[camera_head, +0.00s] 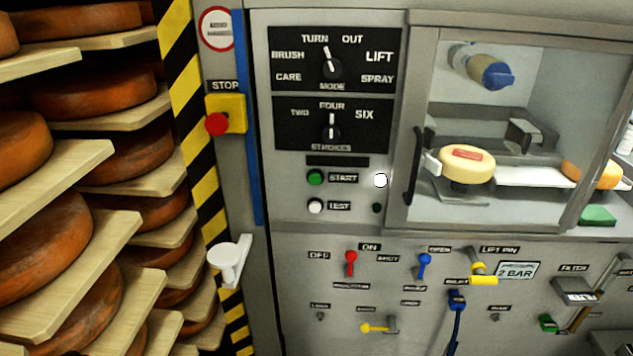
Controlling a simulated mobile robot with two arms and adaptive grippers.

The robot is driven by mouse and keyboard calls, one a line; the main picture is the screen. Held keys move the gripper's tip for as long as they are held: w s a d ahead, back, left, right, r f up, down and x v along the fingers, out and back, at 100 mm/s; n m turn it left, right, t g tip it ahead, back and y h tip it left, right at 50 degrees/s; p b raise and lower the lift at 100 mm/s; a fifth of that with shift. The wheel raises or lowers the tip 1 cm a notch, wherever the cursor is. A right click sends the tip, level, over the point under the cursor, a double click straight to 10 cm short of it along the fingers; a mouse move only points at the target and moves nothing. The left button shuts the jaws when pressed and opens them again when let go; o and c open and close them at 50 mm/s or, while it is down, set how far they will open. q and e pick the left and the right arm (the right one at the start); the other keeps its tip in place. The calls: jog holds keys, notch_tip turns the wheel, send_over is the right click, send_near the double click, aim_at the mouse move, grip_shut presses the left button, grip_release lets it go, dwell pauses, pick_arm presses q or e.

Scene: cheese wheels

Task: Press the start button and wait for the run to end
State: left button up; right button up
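The green START button (315,178) sits on the grey machine panel, left of its START label. A white TEST button (315,206) is just below it. A red stop button (217,124) on a yellow box is to the left. The mode knob (331,68) points up toward TURN, and the strokes knob (331,133) points up at FOUR. A round white lamp (380,180) is right of START. Behind the window, a pale yellow cheese wheel (467,164) with a red label sits in the machine chamber. Neither of my grippers is in view.
Wooden shelves with several orange cheese wheels (95,157) fill the left side. A black-and-yellow striped post (187,90) stands between them and the machine. Below the panel are a red lever (350,262), a blue lever (424,265) and a yellow lever (374,328).

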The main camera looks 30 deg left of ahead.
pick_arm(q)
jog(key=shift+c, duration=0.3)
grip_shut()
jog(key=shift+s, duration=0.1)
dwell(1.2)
